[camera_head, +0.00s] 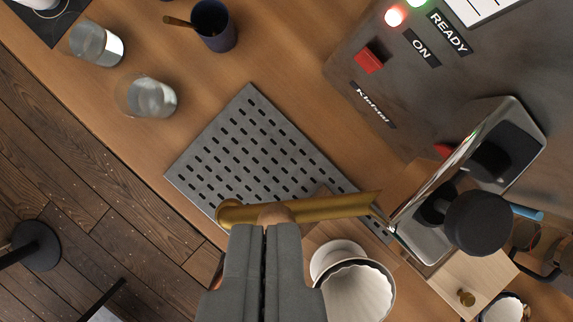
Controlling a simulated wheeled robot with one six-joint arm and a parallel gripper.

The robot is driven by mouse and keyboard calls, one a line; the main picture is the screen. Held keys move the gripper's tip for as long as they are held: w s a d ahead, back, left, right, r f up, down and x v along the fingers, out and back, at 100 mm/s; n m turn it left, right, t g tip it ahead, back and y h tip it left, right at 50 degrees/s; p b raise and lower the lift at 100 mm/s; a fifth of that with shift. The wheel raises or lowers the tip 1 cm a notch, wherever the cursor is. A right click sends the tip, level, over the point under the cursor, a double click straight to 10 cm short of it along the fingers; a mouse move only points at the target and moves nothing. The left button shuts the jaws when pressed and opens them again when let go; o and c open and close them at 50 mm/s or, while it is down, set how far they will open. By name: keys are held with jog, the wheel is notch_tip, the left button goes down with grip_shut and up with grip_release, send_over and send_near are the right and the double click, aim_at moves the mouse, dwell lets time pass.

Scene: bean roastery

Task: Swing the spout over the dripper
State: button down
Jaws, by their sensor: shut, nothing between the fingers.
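The brass spout (340,205) runs nearly level across the picture, from the machine side at right to a rounded end at left over the perforated metal drip tray (250,95). A small wooden knob (275,212) shows at the spout, right at my fingertips. My gripper (265,228) comes in from the bottom with its fingers shut together and empty. I cannot tell whether the fingertips touch the knob or spout. The white ribbed dripper (358,295) is at the bottom, right of my gripper and below the spout in the picture, not under its left end.
A grey machine (330,60) with lit lamps, a red switch (369,60) and a black-knobbed part (478,222) fills the right. Two glasses (152,98) (97,43) and a dark blue cup (215,25) stand on the wooden counter (200,130) at upper left. Dark floor lies beyond its edge.

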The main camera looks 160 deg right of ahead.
aim_at(315, 213)
jog(key=shift+w+d, duration=0.1)
jog(key=shift+w, duration=0.15)
notch_tip(315, 213, down, 10)
jog(key=shift+s+r, duration=0.2)
jog(key=shift+s, duration=0.15)
dwell(0.8)
dwell(0.3)
